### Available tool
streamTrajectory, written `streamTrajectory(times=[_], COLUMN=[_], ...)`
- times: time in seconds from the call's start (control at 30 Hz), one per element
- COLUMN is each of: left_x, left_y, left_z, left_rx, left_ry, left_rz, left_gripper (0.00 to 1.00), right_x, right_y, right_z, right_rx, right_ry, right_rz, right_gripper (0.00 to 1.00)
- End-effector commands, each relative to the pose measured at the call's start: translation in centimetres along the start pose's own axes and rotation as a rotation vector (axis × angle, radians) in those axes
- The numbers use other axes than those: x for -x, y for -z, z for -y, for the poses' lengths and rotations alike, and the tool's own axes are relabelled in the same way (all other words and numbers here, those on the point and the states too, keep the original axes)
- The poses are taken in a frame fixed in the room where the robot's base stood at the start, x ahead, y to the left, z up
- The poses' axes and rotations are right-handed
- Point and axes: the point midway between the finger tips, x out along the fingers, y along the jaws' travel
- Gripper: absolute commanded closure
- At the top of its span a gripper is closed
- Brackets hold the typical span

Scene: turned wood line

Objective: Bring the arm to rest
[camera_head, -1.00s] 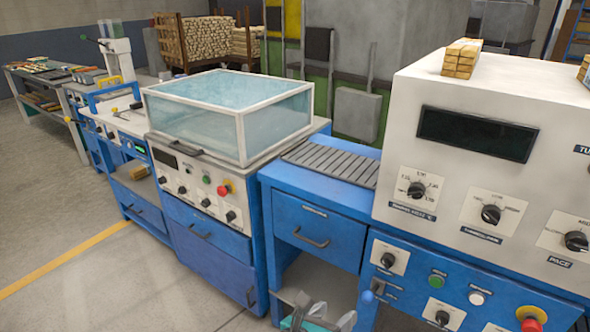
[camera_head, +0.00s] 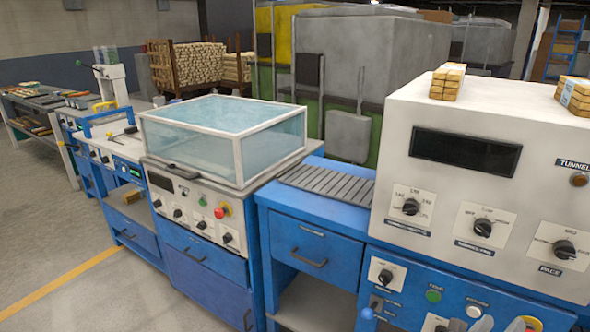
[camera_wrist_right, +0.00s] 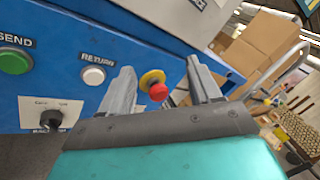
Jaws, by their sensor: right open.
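The rest of the right arm is hidden below the head view. My left gripper is not in view.
The white-fronted tunnel machine (camera_head: 370,170) stands at right, with wooden blocks (camera_head: 447,81) on top. A slatted roller bed (camera_head: 328,183) and a clear-covered blue machine (camera_head: 222,140) stand to its left. Cardboard boxes (camera_wrist_right: 262,45) show in the wrist view. Open floor (camera_head: 40,220) lies at left.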

Motion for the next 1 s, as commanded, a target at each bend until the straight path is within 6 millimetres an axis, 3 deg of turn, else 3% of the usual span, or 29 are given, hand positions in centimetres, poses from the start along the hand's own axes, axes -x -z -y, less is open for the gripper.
streamTrajectory(times=[0.03,0.2,0.43,0.5,0.63,0.93,1.0], left_x=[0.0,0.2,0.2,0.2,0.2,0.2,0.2], left_y=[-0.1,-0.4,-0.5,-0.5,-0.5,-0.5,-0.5], left_z=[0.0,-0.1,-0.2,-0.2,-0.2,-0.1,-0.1], left_rx=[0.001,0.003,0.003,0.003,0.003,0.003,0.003], left_ry=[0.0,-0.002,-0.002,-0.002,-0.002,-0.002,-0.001], left_rz=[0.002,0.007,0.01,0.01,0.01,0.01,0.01], left_gripper=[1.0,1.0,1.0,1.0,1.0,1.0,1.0], right_x=[1.8,5.8,13.7,16.1,19.1,21.4,22.6], right_y=[2.1,7.2,12.0,12.2,11.2,6.6,6.1], right_z=[-1.5,-4.1,-6.0,-5.9,-4.7,0.0,-0.6], right_rx=[-0.091,-0.428,-1.073,-1.308,-1.692,-2.329,-2.391], right_ry=[-0.095,-0.296,-0.442,-0.438,-0.379,-0.161,-0.11], right_rz=[-0.077,-0.345,-0.876,-1.065,-1.37,-1.892,-1.939], right_gripper=[0.37,0.37,0.37,0.37,0.37,0.37,0.37])
